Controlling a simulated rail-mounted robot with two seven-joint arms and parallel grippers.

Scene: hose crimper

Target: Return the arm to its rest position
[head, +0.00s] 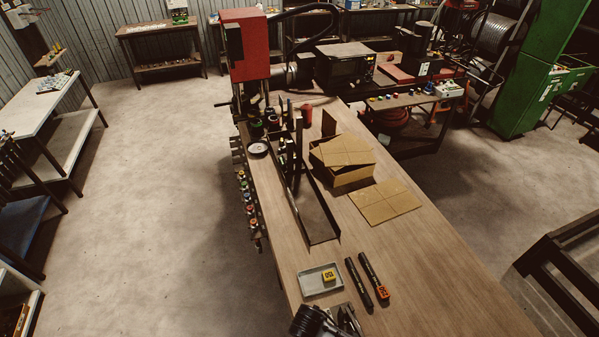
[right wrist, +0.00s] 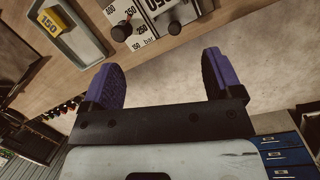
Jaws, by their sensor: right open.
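My right gripper (right wrist: 163,80) shows in the right wrist view. Its two purple ribbed fingers stand wide apart with nothing between them. Past the fingertips is the wooden bench (right wrist: 190,40), with a gap to the things on it. I cannot make out either gripper clearly in the head view. My left gripper is not in view.
A grey tray (head: 306,284) holds a yellow block (head: 328,275). Two black tools (head: 358,283) (head: 374,276) lie beside it. Cardboard (head: 385,203), a box (head: 345,160) and a red machine (head: 245,45) stand farther back. Open floor (head: 150,190) lies left.

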